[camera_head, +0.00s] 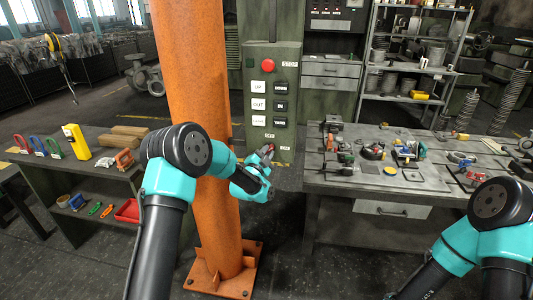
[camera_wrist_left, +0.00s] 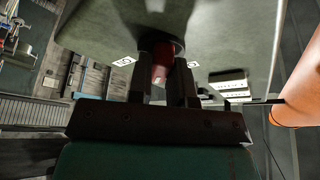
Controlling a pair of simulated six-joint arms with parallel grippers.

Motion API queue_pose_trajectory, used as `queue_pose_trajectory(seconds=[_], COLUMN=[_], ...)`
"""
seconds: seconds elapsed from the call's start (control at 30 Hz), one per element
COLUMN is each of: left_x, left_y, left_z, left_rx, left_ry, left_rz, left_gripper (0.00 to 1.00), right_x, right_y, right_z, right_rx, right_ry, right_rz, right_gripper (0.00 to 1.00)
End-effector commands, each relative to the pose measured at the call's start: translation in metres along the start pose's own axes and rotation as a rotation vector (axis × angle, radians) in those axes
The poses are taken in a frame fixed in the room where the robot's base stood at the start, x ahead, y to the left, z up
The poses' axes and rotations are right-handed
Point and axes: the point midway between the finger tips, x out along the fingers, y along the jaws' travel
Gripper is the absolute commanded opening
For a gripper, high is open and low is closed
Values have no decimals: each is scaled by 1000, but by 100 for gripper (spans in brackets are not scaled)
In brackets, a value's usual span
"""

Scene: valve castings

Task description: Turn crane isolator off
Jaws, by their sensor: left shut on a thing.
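The crane control cabinet (camera_head: 248,105) is a green-grey box with a red stop button (camera_head: 268,66) and two columns of labelled white and black buttons. My left gripper (camera_head: 268,152) is at the lower front of the cabinet. In the left wrist view, my left gripper (camera_wrist_left: 162,85) is shut on the red isolator knob (camera_wrist_left: 160,73), with one dark finger on each side. A dark round base surrounds the knob, and small white labels (camera_wrist_left: 124,61) sit on either side. The lettering is too tilted to read surely. My right gripper is out of frame.
An orange column (camera_head: 195,60) stands just left of the cabinet, close to my left arm. A workbench (camera_head: 340,185) with valve parts is at the right. A dark bench (camera_head: 90,175) with shackles and a yellow pendant (camera_head: 76,141) is at the left.

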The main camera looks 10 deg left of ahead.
Motion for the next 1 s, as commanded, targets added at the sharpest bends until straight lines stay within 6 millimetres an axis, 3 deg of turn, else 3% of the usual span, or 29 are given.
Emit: queue_pose_trajectory(seconds=[0.6, 1.0], left_x=[0, 1], left_y=[5, 5], left_z=[-2, -2], left_rx=[-535, -749], left_ry=[0, -1], left_rz=[-220, -311], left_gripper=[0, 0], right_x=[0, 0], right_y=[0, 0], right_z=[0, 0], right_rx=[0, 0], right_ry=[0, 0], right_rz=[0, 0], right_gripper=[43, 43])
